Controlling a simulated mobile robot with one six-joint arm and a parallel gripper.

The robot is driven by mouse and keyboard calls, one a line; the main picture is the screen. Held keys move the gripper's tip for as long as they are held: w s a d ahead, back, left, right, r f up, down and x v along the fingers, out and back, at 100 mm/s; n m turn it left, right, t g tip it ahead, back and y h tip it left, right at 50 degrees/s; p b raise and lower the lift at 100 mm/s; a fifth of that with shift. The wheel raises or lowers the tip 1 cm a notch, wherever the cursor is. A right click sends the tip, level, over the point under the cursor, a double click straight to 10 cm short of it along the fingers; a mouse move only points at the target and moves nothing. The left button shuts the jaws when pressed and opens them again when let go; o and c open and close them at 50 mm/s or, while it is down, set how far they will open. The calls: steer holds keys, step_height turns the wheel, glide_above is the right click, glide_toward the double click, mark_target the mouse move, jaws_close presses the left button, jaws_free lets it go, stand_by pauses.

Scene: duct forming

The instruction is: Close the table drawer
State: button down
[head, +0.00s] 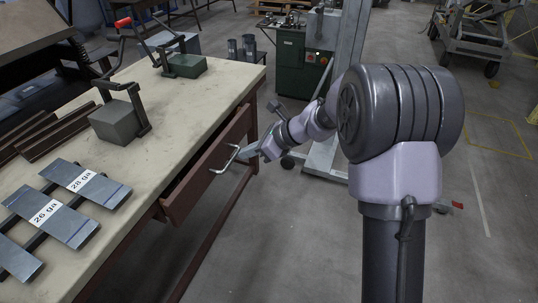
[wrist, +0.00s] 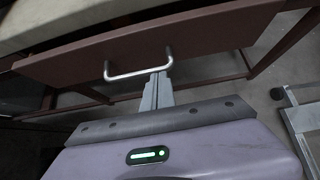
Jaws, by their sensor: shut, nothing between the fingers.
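The table drawer (head: 193,185) is a dark reddish-brown box that stands pulled out from the long side of the table (head: 205,83). A dark gap shows behind its front board. A silver bar handle (head: 225,164) is on the front board. In the wrist view the drawer front (wrist: 215,33) runs across the top, with the handle (wrist: 135,75) near its middle. My gripper (head: 243,154) is shut and empty, beside the handle. In the wrist view my gripper (wrist: 161,76) points at the drawer front by the handle's right end. I cannot tell whether it touches.
On the tabletop are gauge-marked metal sheets (head: 87,184), dark metal strips (head: 55,133) and two lever tools, one grey (head: 116,122) and one green (head: 187,66). A green machine cabinet (head: 292,64) and a grey post stand beyond. The floor to the right is largely clear.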

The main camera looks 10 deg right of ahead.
steer(key=shift+w+a, duration=0.45)
steer(key=shift+a, duration=0.3)
steer(key=shift+w+a, duration=0.4)
steer(key=shift+a, duration=0.3)
steer(key=shift+r, duration=0.1)
